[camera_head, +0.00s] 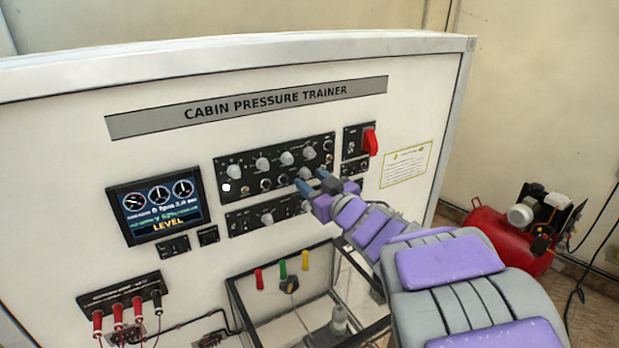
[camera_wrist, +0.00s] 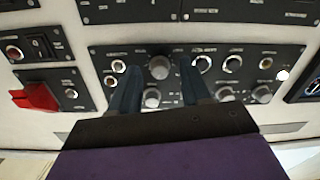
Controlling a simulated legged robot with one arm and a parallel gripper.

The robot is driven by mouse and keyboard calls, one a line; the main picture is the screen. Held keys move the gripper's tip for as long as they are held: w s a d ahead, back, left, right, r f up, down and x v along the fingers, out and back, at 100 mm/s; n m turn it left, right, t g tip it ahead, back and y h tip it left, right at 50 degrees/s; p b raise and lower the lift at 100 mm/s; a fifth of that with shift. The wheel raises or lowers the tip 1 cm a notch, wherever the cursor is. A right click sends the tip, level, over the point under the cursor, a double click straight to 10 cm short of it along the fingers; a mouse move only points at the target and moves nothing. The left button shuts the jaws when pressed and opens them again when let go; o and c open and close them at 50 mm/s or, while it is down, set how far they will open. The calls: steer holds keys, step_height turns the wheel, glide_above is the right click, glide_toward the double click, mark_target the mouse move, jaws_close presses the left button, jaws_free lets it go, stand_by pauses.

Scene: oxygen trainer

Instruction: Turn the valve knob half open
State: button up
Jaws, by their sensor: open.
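The trainer's black control panel (camera_head: 275,168) carries several grey knobs; which one is the valve knob cannot be told from the labels. My gripper (camera_head: 313,182) is at the lower right part of this panel, its blue fingers pointing at it. I cannot tell whether the fingers touch the knob. Its pointer angle is too small to read.
A red switch (camera_head: 370,142) sits to the right of the panel, and a display (camera_head: 158,208) to its left. A second knob panel (camera_head: 245,220) lies below. A glass-sided box (camera_head: 235,290) with coloured taps juts out under my arm. A red compressor (camera_head: 495,235) stands at the right.

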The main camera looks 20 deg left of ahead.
steer(key=shift+w+a+r, duration=0.1)
steer(key=shift+w+a, duration=0.35)
jaws_close()
stand_by(0.3)
